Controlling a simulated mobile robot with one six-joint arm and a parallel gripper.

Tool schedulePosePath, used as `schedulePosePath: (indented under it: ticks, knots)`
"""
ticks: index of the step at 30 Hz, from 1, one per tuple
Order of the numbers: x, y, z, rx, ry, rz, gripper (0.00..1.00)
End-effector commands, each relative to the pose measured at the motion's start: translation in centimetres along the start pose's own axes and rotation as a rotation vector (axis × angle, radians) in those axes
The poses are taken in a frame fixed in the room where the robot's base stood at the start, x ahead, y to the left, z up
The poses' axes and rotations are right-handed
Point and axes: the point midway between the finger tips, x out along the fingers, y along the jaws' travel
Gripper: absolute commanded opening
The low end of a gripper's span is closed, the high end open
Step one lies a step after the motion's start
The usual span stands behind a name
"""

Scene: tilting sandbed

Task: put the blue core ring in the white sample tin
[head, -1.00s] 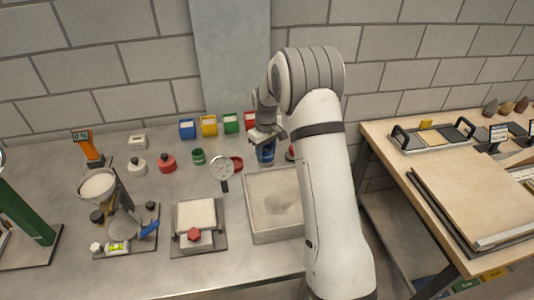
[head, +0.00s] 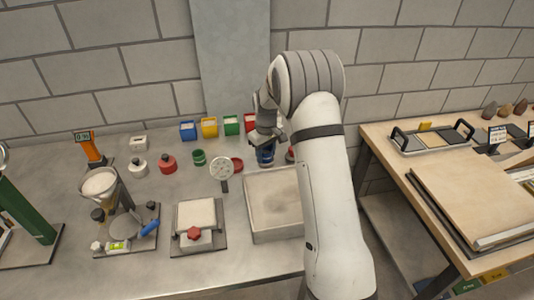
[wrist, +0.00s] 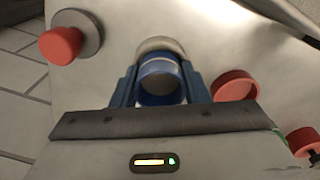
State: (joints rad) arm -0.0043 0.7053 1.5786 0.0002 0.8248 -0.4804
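The blue core ring (wrist: 160,88) is between the two blue-grey fingers of my gripper (wrist: 160,92) in the wrist view. The fingers press on its left and right sides. A pale round rim, seemingly the white sample tin (wrist: 160,44), shows just beyond the ring. The ring and fingers cover most of it, so I cannot tell whether the ring is inside it or above it. In the head view my gripper (head: 266,146) points down behind the sandbed, with blue at its tip.
A shallow red dish (head: 237,164) stands close beside my gripper. A red-topped item (wrist: 62,44) stands on the other side. Several coloured bins (head: 209,127) line the wall.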

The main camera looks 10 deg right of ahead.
Motion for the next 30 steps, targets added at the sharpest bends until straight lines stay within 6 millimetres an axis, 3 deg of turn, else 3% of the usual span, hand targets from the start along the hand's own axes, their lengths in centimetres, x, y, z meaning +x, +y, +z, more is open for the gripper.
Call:
schedulePosePath:
  ticks: [1,8,21,30]
  knots:
    - [2.5,-0.6,1.1,-0.001,-0.039,-0.019,0.56]
    - [0.7,-0.5,1.1,-0.001,-0.038,-0.018,0.6]
    - [-9.1,-0.2,0.5,0.0,-0.03,-0.015,0.63]
    - [-12.5,-0.6,1.3,0.015,-0.022,-0.011,0.63]
